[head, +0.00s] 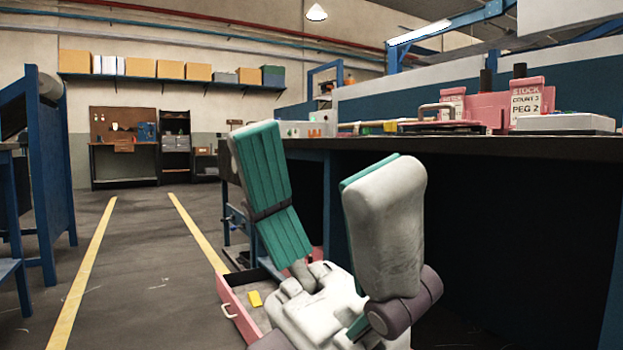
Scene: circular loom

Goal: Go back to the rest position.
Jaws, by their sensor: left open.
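My left gripper (322,150) fills the lower middle of the head view. Its two wide fingers with green pads point up and stand well apart, with nothing between them. It is in front of the long workbench (480,144) and appears just over an open drawer with pink sides (240,305). I cannot tell whether the gripper touches the drawer. A small yellow piece (255,299) lies in the drawer; the gripper hides part of the drawer. My right gripper is not in view.
The bench top carries a pink stand with stock cards (527,98), a white box (563,124) and several small things. Blue frames (45,180) stand at the left. Open floor with yellow lines (95,255) runs to shelves and a far bench at the back.

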